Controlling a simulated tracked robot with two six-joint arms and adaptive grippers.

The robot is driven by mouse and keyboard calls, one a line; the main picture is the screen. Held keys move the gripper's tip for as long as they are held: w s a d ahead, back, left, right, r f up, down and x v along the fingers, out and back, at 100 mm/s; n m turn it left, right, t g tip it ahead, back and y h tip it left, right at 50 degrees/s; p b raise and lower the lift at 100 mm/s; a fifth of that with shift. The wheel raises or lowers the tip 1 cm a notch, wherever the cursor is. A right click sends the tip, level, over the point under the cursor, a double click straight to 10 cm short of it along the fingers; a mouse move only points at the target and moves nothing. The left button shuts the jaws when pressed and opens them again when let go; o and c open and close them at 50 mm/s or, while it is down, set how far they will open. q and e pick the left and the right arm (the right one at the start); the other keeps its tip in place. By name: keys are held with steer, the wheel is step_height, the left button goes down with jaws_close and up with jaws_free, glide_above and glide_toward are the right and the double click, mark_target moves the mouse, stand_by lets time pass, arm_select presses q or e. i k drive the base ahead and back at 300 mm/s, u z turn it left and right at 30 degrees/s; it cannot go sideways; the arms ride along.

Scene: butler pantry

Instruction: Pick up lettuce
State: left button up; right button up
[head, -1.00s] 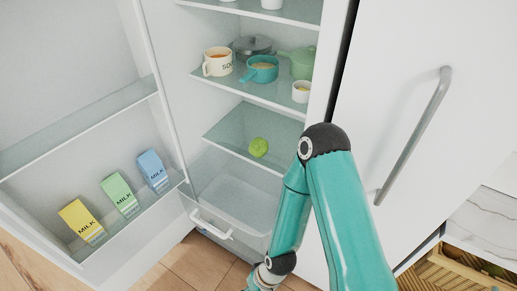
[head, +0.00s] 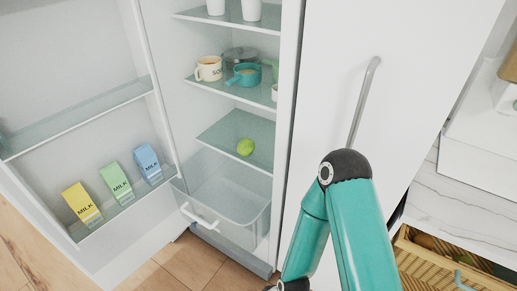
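A small round green lettuce (head: 245,147) sits on the lower glass shelf (head: 222,128) of the open fridge, above the clear drawer. A teal arm of mine rises from the bottom right, in front of the closed white door, with its elbow right of the lettuce. Its gripper is below the bottom edge of the view. My other arm and gripper are not in view.
The fridge door stands open at left, its shelf holding yellow, green and blue milk cartons (head: 116,183). A soup mug (head: 208,68) and pots fill the shelf above the lettuce. The clear drawer (head: 225,200) looks empty.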

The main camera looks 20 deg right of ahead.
mark_target(244, 147)
steer(key=z, duration=0.1)
steer(key=i, duration=0.2)
steer(key=z, duration=2.75)
steer(key=k, duration=1.45)
steer(key=u, duration=1.4)
steer(key=i, duration=1)
steer(key=u, duration=0.05)
